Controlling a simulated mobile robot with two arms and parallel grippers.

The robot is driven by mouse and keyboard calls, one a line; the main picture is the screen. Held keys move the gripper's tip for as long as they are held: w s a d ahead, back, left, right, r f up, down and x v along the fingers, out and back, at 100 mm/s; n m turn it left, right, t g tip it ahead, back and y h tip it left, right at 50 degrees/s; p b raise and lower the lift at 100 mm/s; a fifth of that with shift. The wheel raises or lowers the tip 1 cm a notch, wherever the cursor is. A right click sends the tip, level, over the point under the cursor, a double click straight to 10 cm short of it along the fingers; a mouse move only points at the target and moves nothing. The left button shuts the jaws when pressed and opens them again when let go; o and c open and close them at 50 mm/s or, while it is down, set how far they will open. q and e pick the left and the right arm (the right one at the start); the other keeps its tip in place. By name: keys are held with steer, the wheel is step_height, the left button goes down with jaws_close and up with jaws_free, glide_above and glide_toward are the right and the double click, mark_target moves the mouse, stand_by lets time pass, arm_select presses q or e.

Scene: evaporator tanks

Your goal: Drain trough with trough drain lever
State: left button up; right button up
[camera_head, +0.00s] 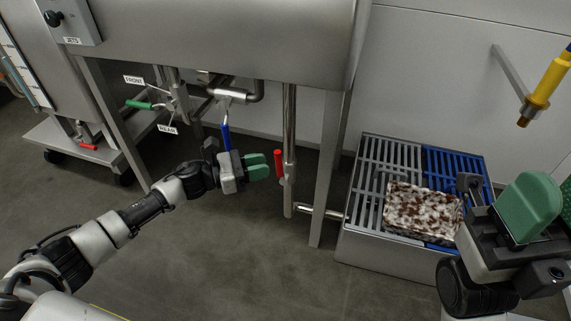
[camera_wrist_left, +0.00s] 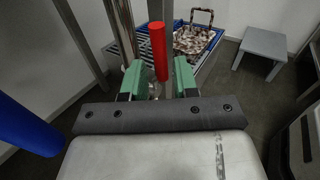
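A short red lever handle (camera_head: 278,163) hangs upright on a vertical steel drain pipe (camera_head: 289,120) below the steel trough (camera_head: 220,40). My left gripper (camera_head: 258,165) is just left of the red handle, fingers pointing toward it. In the left wrist view the red handle (camera_wrist_left: 158,50) stands in line with the gap between the two green fingertips (camera_wrist_left: 158,80), which are apart. The handle looks a little beyond the tips, and I see no contact. My right gripper (camera_head: 530,205) is at the lower right; one green finger shows clearly, and its opening is not visible.
A blue lever (camera_head: 226,135) hangs close behind my left gripper. A green lever (camera_head: 138,104) is farther left, near FRONT and REAR labels. A steel leg (camera_head: 328,165) stands right of the pipe.

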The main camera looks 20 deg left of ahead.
mark_target(281, 169)
arm_select(q)
steer(key=b+x, duration=0.1)
steer(key=x, duration=0.5)
steer(key=shift+w+d, duration=0.2)
steer(key=shift+d, duration=0.15)
jaws_close()
